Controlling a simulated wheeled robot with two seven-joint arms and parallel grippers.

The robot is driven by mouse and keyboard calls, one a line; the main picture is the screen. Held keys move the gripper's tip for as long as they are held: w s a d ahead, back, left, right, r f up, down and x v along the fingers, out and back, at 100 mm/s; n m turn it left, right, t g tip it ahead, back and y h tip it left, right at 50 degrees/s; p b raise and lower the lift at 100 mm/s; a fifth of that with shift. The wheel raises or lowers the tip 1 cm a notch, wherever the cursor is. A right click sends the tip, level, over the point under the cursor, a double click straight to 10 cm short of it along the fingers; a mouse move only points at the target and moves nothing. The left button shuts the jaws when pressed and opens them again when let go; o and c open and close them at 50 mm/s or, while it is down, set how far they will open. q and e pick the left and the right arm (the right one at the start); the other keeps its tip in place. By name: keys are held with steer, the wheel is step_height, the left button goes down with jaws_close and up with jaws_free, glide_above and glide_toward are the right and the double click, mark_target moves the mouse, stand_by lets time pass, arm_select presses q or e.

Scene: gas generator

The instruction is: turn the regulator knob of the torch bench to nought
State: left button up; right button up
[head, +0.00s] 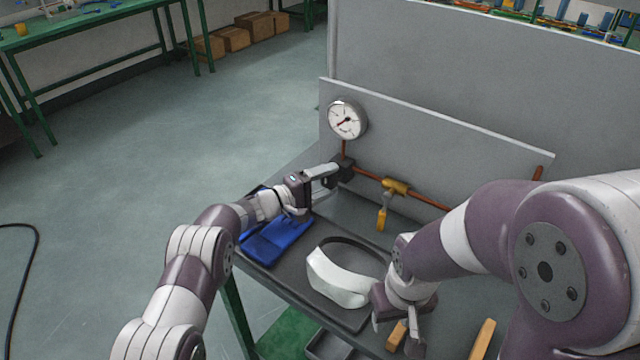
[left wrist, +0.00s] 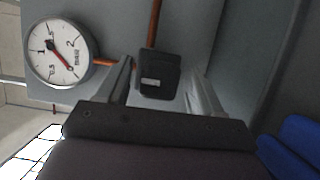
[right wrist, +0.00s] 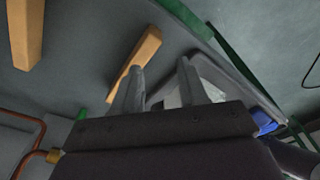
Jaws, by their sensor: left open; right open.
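The torch bench (head: 440,130) has a round white gauge (head: 347,119) with a red needle on its back panel; the gauge also shows in the left wrist view (left wrist: 59,50). I cannot read the needle's value surely. Below the gauge a dark block, apparently the regulator knob (head: 342,170), sits on the copper pipe. My left gripper (head: 330,177) is open at it. In the left wrist view the dark block (left wrist: 158,75) appears between the two fingers, with gaps visible on both sides. My right gripper (head: 394,334) is open and low over the bench's front edge.
A yellow valve (head: 395,187) with a hanging lever sits on the pipe right of the knob. Wooden pieces (head: 483,340) lie near my right gripper.

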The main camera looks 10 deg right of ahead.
arm_select(q)
steer(key=v, duration=1.2)
steer(key=shift+s+a+f+b, duration=0.1)
steer(key=shift+s+a+b, duration=0.05)
steer(key=shift+a+b, duration=0.15)
